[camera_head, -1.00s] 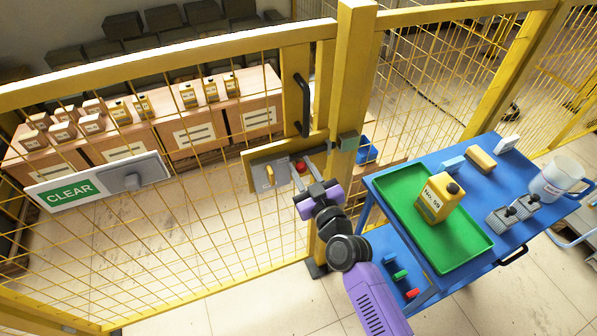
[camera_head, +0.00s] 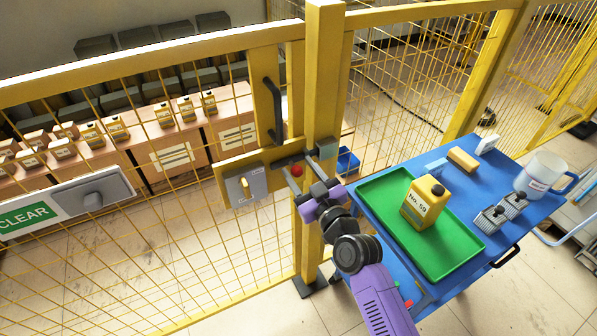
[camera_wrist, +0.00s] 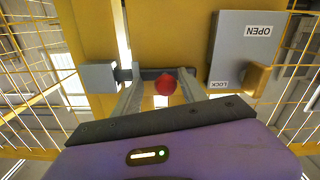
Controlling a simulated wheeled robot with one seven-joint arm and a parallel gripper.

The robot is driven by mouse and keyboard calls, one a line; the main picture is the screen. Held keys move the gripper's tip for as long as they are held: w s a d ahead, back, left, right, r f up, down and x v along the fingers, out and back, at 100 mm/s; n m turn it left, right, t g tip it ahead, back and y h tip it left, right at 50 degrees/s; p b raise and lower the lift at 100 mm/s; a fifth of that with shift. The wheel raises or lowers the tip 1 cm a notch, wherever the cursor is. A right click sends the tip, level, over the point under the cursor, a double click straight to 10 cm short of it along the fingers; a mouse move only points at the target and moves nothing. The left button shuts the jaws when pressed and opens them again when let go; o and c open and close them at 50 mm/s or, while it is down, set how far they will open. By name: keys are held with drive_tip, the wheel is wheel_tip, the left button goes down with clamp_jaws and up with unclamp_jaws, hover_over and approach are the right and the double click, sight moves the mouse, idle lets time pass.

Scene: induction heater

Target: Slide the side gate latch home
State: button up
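The side gate latch is a dark sliding bar with a red ball knob (camera_head: 297,171), which also shows in the wrist view (camera_wrist: 165,84). The bar's end reaches the grey keeper block (camera_wrist: 98,76) on the yellow post; the keeper is also in the head view (camera_head: 326,147). I cannot tell how deep the bar sits in it. My gripper (camera_wrist: 160,75) is open, with one finger on each side of the knob. The finger away from the keeper is close against the knob; a gap shows on the keeper side.
A grey lock box (camera_head: 245,185) with OPEN and LOCK labels and a yellow lever stands beside the latch. A black gate handle (camera_head: 273,111) is above. A blue cart (camera_head: 400,165) with a green tray (camera_head: 375,190) stands close on the right.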

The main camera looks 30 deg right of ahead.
drive_tip(key=shift+s+a, duration=0.1)
drive_tip(key=shift+a, duration=0.05)
drive_tip(key=s+b, duration=0.1)
drive_tip(key=s, duration=0.6)
drive_tip(key=shift+s, duration=0.3)
idle(0.4)
